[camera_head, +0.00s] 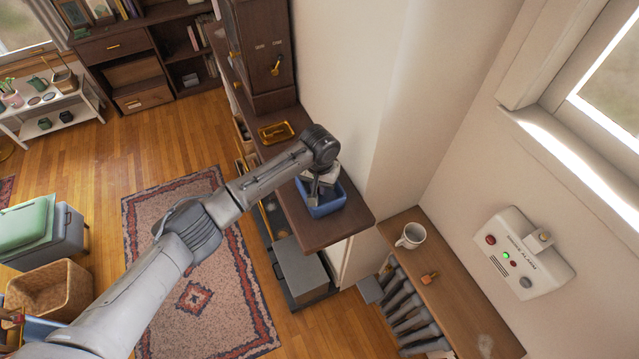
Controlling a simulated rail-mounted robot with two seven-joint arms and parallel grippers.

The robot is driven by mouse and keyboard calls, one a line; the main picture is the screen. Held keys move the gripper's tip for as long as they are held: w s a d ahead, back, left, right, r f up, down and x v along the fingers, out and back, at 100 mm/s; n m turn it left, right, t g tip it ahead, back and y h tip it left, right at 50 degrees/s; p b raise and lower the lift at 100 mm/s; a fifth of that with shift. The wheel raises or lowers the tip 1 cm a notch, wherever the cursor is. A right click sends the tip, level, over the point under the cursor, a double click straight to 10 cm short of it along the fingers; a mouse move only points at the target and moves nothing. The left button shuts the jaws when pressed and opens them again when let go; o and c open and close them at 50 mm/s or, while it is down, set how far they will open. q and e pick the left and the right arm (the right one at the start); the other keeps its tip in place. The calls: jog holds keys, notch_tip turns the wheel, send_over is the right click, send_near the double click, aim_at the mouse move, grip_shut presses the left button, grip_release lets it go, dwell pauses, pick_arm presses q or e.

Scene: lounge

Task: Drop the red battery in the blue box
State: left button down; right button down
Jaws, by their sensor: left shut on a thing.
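The blue box (325,209) is an open-topped tray near the front end of the dark wooden cabinet top. My left gripper (318,192) points down over and into the box's opening. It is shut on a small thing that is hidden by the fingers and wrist. I cannot make out the red battery; no clearly red battery shows on the open surfaces. Part of the box's inside is hidden by my left gripper. My right gripper is not in view.
A wall corner stands close right of the box. A lower wooden shelf holds a white mug (411,236) and a small orange object (429,278). A white alarm unit (522,255) hangs on the wall. A yellow tray (277,132) lies behind the box.

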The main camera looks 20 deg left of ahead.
pick_arm(q)
jog(key=shift+f, duration=0.25)
jog(key=c, duration=1.1)
grip_release()
jog(key=shift+r, duration=0.3)
notch_tip(320, 180, up, 12)
jog(key=shift+f+b, duration=0.15)
jog(key=shift+b, duration=0.6)
